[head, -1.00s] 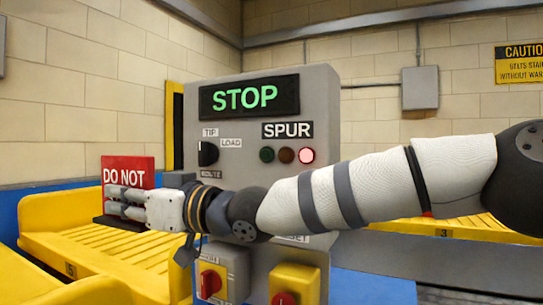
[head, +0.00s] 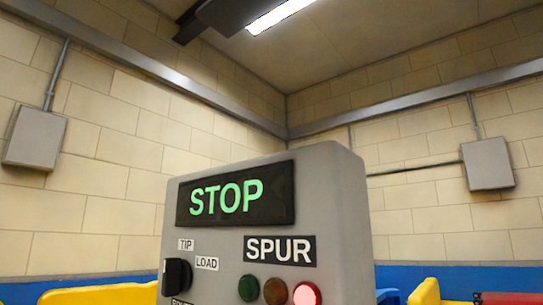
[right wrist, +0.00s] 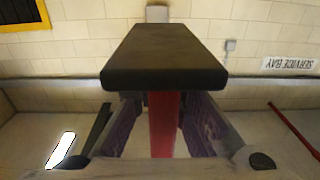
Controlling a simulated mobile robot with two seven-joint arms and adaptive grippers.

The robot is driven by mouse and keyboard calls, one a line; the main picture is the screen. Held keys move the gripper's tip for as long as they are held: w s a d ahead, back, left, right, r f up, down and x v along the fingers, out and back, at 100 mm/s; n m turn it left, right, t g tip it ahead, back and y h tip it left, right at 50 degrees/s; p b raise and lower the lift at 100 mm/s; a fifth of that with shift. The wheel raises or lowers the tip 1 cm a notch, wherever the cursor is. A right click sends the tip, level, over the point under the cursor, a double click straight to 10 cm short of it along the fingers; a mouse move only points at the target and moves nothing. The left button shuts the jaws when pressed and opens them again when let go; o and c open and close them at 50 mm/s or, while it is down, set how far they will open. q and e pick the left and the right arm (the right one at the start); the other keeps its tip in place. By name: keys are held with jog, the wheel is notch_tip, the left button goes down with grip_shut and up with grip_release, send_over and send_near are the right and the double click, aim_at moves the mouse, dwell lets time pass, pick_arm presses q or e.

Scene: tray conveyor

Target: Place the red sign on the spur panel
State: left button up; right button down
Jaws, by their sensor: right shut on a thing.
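The spur panel (head: 330,220) is a grey box with rounded edges in the lower middle of the head view. It has a green STOP display, a SPUR label, a black TIP/LOAD knob and a lit red lamp at its lower right. Its lower part is cut off. In the right wrist view my right gripper (right wrist: 163,128) is shut on the red sign (right wrist: 164,112). The red plate is edge-on between the fingers, and its black base (right wrist: 165,60) spans the upper middle. The sign's lettering is hidden. Neither gripper shows in the head view.
Yellow conveyor parts stand left (head: 105,293) and right (head: 428,291) of the panel. Grey wall boxes hang at left (head: 35,137) and right (head: 487,164). The right wrist view has an upside-down SERVICE BAY plate (right wrist: 289,63). The panel's top looks clear.

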jog(key=w+d+f, duration=0.1)
jog(key=w+f, duration=0.2)
jog(key=w, duration=0.1)
jog(key=w+d+f, duration=0.1)
jog(key=w+f, duration=0.1)
jog(key=w, duration=0.2)
jog(key=w+d+f, duration=0.1)
jog(key=w+f, duration=0.2)
jog(key=shift+w+d+f, duration=0.2)
jog(key=shift+w+f, duration=0.15)
jog(key=shift+w, duration=0.05)
jog(key=f, duration=0.2)
jog(key=w+f, duration=0.1)
jog(key=f, duration=0.1)
jog(key=shift+d, duration=0.15)
jog(key=shift+s+f, duration=0.1)
jog(key=shift+f, duration=0.05)
jog(key=c, duration=1.7)
grip_release()
jog(key=shift+o, duration=0.2)
